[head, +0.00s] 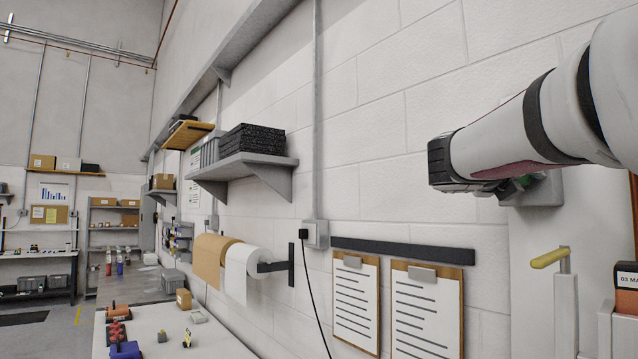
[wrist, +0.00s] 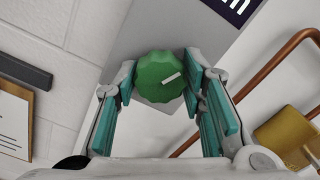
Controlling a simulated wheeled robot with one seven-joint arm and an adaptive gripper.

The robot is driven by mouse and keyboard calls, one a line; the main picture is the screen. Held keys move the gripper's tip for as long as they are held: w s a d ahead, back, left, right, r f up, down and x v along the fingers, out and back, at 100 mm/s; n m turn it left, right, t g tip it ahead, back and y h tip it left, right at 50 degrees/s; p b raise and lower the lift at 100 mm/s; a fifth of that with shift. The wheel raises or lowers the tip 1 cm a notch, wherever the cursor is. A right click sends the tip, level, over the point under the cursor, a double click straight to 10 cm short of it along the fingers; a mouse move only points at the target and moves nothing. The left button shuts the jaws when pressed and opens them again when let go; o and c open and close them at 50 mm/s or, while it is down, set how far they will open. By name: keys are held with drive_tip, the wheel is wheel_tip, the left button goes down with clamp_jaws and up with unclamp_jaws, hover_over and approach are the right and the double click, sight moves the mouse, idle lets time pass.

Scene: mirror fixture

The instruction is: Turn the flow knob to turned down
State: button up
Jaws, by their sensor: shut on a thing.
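The flow knob (wrist: 158,72) is a green, ridged round knob with a white pointer line, mounted on a grey box (wrist: 140,32). In the wrist view the pointer slants up to the right. My gripper (wrist: 158,84) has a teal-padded finger on each side of the knob and is shut on it. In the head view the grey box (head: 545,190) is on the wall at the right, and my gripper (head: 515,186) reaches it. There my wrist hides most of the knob, and only a bit of green shows.
Copper pipes (wrist: 275,72) and a yellow-brown part (wrist: 288,138) are right of the box in the wrist view. Clipboards (head: 427,310) hang under a dark rail (head: 403,250). A yellow lever handle (head: 550,258) stands below the box. Paper rolls (head: 238,270) are further left.

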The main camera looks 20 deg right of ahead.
drive_tip(key=shift+f+n, duration=0.1)
drive_tip(key=shift+n, duration=2.1)
drive_tip(key=o, duration=1.2)
drive_tip(key=v, duration=1.2)
drive_tip(key=shift+s, duration=0.1)
